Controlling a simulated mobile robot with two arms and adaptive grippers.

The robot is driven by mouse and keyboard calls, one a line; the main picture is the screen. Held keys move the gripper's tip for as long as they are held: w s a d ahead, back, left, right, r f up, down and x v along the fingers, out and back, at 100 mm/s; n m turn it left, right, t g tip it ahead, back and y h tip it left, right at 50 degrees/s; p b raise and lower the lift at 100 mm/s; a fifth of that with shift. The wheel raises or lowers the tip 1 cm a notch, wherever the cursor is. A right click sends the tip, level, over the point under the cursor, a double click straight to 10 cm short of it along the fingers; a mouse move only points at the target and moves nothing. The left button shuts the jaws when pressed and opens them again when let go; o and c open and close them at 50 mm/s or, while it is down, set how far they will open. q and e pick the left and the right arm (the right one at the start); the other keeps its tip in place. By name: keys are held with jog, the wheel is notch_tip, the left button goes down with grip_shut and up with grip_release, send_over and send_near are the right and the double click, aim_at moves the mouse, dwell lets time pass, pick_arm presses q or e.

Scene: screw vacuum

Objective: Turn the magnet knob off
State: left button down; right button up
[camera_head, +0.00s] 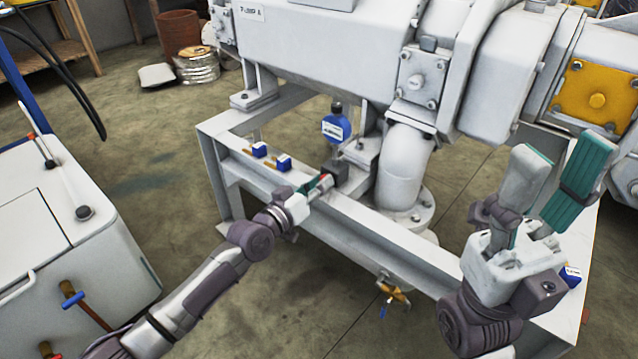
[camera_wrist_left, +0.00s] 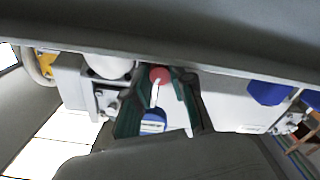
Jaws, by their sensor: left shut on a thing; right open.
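A dark block (camera_head: 346,174) sits on the white frame rail beneath the machine. A small red and white knob (camera_head: 326,179) shows at its near side. My left gripper (camera_head: 316,187) reaches the knob from the front left and is shut on it. In the left wrist view, the red knob end (camera_wrist_left: 159,75) lies between the green finger pads (camera_wrist_left: 158,105). The fingers hide part of the knob, and I cannot tell its on or off position. My right gripper (camera_head: 560,170) is open and empty, raised at the right.
Small blue-and-brass fittings (camera_head: 284,162) are on the rail to the left. A white pipe (camera_head: 402,165) drops to a flange on the right. A white cabinet (camera_head: 60,235) stands at left; open floor lies between.

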pick_arm(q)
jog(key=c, duration=1)
grip_release()
